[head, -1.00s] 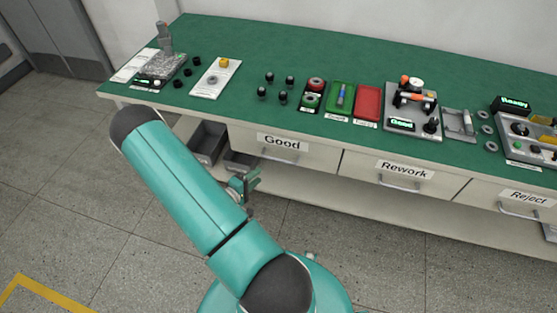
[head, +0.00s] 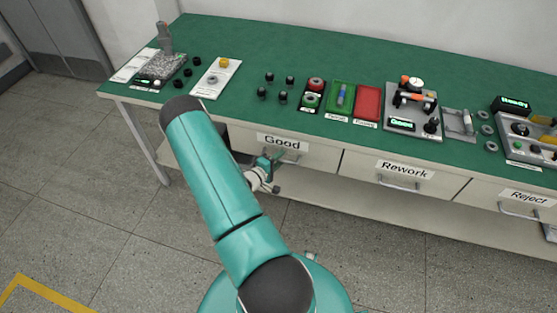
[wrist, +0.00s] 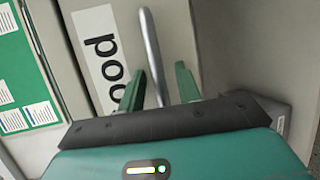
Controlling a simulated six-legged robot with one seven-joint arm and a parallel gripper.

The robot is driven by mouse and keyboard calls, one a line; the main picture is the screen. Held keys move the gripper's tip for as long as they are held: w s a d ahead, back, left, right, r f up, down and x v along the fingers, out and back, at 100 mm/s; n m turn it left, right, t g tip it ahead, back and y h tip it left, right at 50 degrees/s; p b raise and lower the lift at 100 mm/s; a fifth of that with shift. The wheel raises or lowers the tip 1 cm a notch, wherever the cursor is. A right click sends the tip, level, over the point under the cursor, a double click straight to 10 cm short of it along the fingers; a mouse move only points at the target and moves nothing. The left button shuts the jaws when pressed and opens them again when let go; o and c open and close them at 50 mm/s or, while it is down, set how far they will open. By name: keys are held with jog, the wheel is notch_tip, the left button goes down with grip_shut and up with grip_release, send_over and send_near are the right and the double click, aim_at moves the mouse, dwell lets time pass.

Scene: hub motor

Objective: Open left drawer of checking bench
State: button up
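The left drawer, labelled "Good" (head: 318,154), is in the bench front and looks shut. Its label also shows sideways in the wrist view (wrist: 98,48). Its silver bar handle (wrist: 152,55) runs between the two green fingers in the wrist view. My gripper (wrist: 160,88) is open, with a finger on each side of the handle and gaps to it. I cannot tell how deep the bar sits between the fingers. In the head view my gripper (head: 274,161) is at the drawer's front, partly covering the handle's left end.
The "Rework" drawer (head: 360,172) and "Reject" drawer (head: 487,194) are shut to the right. The green bench top (head: 240,40) carries small parts, trays and fixtures. A lower shelf (head: 330,194) runs beneath the drawers. The floor in front is clear.

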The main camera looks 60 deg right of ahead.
jog(key=shift+c, duration=0.4)
grip_shut()
jog(key=s+a, duration=0.2)
jog(key=a, duration=1.1)
jog(key=s+a, duration=0.2)
jog(key=a, duration=1.2)
jog(key=shift+s, duration=0.15)
jog(key=shift+a, duration=0.1)
jog(key=shift+o, duration=0.4)
grip_release()
